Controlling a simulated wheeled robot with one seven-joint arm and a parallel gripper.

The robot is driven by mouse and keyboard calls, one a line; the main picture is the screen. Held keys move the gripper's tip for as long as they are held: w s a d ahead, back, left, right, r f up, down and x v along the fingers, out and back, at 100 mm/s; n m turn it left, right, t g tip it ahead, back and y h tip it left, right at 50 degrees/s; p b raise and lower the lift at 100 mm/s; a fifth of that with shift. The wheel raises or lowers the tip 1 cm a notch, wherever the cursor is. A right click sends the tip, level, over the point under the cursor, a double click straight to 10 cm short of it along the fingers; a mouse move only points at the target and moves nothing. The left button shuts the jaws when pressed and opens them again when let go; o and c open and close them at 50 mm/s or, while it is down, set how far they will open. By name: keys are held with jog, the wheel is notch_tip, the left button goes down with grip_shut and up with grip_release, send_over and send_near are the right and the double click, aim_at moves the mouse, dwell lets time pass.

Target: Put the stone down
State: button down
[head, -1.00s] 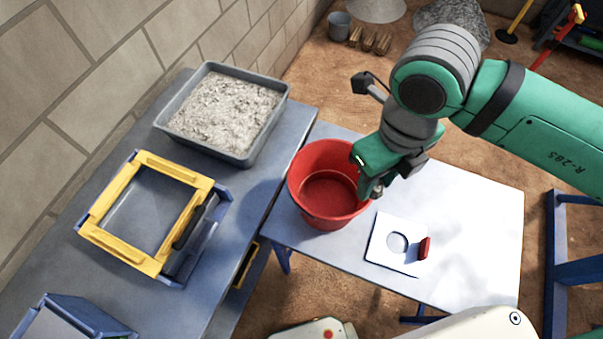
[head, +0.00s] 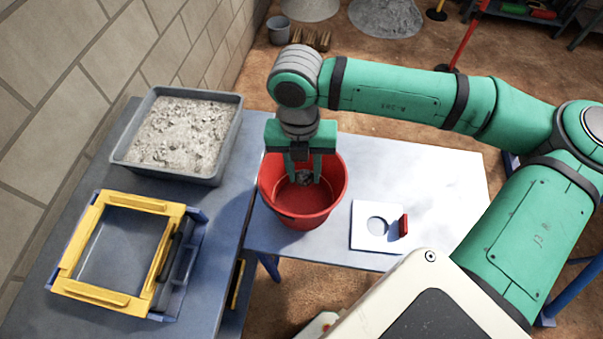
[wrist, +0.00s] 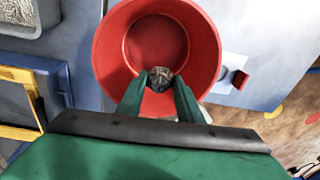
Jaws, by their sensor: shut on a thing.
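My gripper (head: 304,172) is shut on a small dark grey stone (head: 304,178). It holds the stone over the red bucket (head: 335,204), within the outline of its opening. In the wrist view the stone (wrist: 160,78) sits between the two green fingertips (wrist: 158,84), with the red bucket (wrist: 207,40) around it in the picture. The bucket's visible floor is bare. I cannot tell exactly how far the stone is above that floor. The bucket stands on the left part of the white table (head: 440,185).
A white plate with a round hole and a red block (head: 365,233) lies right of the bucket. On the blue-grey bench at left are a grey tray of crushed stone (head: 232,135) and a yellow-framed blue box (head: 75,240). The table's right side is clear.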

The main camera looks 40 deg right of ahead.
notch_tip(320, 180, down, 5)
jog(key=w+m, duration=0.1)
jog(key=m, duration=0.4)
send_near(303, 204)
jog(key=shift+m+y, duration=0.4)
jog(key=shift+s+d+f, duration=0.1)
jog(key=shift+f, duration=1.25)
jog(key=shift+s+d+f, duration=0.1)
jog(key=shift+f, duration=1.3)
jog(key=shift+f, duration=0.15)
jog(key=c, duration=1.3)
grip_release()
jog(key=shift+o, duration=0.2)
notch_tip(303, 204, up, 12)
jog(key=w, duration=0.1)
jog(key=shift+w+d, duration=0.15)
jog(key=shift+d, duration=0.25)
jog(key=shift+r, duration=0.2)
